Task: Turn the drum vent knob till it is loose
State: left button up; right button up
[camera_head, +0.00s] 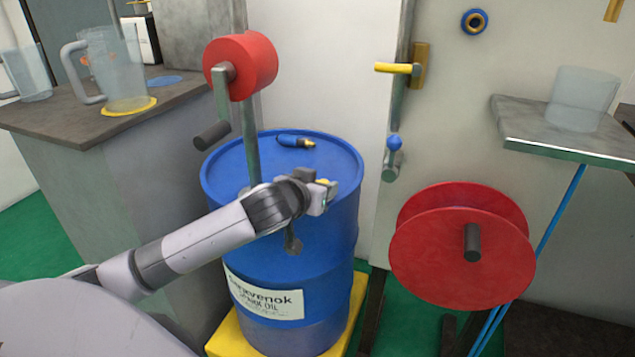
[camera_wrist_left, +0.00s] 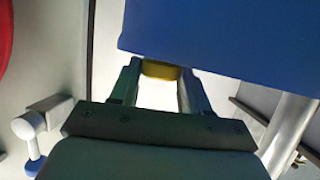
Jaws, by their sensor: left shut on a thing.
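The blue oil drum (camera_head: 318,160) stands upright in the middle of the head view, and its blue surface (camera_wrist_left: 220,35) fills the top of the left wrist view. My left arm comes in from the left across the front of the drum. My left gripper (camera_head: 326,193) is at the drum's upper right part. It is shut on a small yellow knob (camera_wrist_left: 162,69), which shows between the two fingers in the left wrist view. In the head view the fingers cover most of the knob. My right gripper is not in view.
A red drum pump (camera_head: 248,65) with a dark crank handle (camera_head: 212,136) rises from the drum. A blue and yellow item (camera_head: 295,142) lies on the lid. A red reel (camera_head: 430,255) stands at the right. A counter (camera_head: 60,118) with jugs is at the left.

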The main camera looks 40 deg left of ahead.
pick_arm(q)
jog(key=shift+n+y, duration=0.3)
jog(key=o, duration=1)
jog(key=shift+o, duration=0.2)
jog(key=p+v, duration=0.1)
jog(key=v, duration=0.6)
jog(key=shift+p, duration=0.4)
jog(key=shift+s, duration=0.1)
